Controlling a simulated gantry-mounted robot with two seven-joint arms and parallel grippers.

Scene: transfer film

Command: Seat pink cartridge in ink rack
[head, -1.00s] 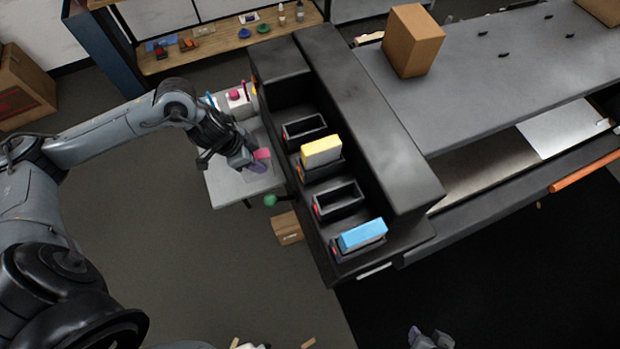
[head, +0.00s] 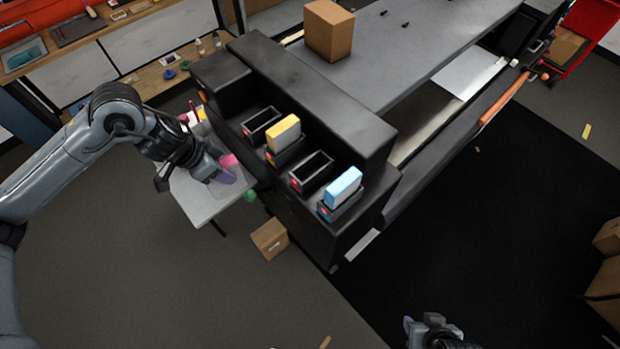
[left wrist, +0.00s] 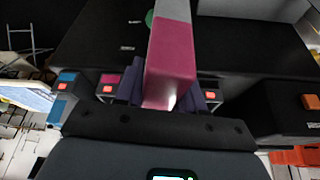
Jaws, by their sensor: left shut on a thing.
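The pink cartridge (head: 229,160) is held in my left gripper (head: 222,172), which is shut on it. They are left of the black ink rack (head: 378,196), above a small grey table. In the left wrist view the pink cartridge (left wrist: 172,52) sticks out from between the fingers of my left gripper (left wrist: 163,96). The rack has a row of slots. A yellow cartridge (head: 284,132) and a blue cartridge (head: 343,185) stand in two. The back slot (head: 262,124) and the slot between yellow and blue (head: 311,171) look empty. My right gripper (head: 432,330) is at the bottom edge, its jaws unclear.
The small grey table (head: 192,200) stands close beside the rack, with a green ball-like thing (head: 251,196) at its edge. A cardboard box (head: 270,238) is on the floor below. Another box (head: 328,30) sits on the grey machine top. A shelf (head: 150,75) is behind.

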